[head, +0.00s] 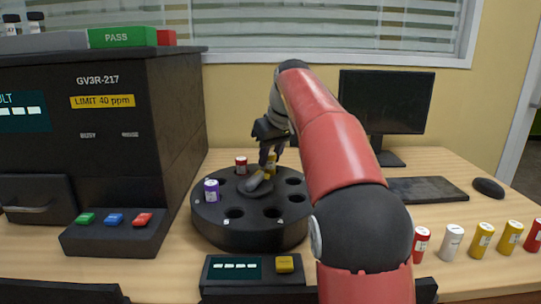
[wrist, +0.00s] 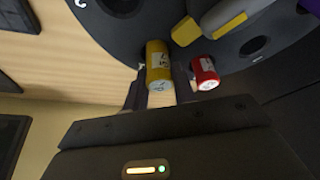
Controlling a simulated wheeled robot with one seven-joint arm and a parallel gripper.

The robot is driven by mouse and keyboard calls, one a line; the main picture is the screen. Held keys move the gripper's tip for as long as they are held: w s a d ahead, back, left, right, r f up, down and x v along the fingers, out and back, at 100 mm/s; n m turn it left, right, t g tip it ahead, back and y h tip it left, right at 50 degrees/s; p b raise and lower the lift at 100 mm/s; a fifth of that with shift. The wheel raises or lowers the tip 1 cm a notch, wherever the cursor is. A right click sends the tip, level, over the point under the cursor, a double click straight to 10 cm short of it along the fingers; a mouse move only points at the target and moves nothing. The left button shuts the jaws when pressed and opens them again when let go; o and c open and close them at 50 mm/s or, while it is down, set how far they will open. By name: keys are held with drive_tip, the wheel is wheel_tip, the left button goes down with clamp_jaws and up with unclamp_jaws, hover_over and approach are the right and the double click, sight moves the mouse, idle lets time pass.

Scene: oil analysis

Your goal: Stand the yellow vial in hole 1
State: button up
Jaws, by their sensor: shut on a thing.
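The yellow vial (wrist: 159,62) is between my gripper's fingers (wrist: 160,92) in the wrist view, with its white end toward the camera. My gripper is shut on it at the black round carousel. In the head view the yellow vial (head: 271,163) shows at the carousel's far side, below my gripper (head: 270,150). The carousel (head: 240,237) has several dark holes; I cannot tell which is hole 1, nor whether the vial's lower end is inside a hole. A red vial (head: 241,165) stands in the carousel just left of it; it also shows in the wrist view (wrist: 205,73).
A purple vial (head: 211,190) stands in the carousel's left side. A grey handle with yellow marks (wrist: 222,22) lies at its centre. The analyser (head: 150,130) is at left, the monitor (head: 385,100) behind right. Several vials (head: 451,242) stand at right.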

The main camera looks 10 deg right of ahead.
drive_tip(key=shift+f+b, duration=0.45)
drive_tip(key=shift+f, duration=0.15)
drive_tip(key=o, duration=1.1)
drive_tip(key=shift+r, duration=0.1)
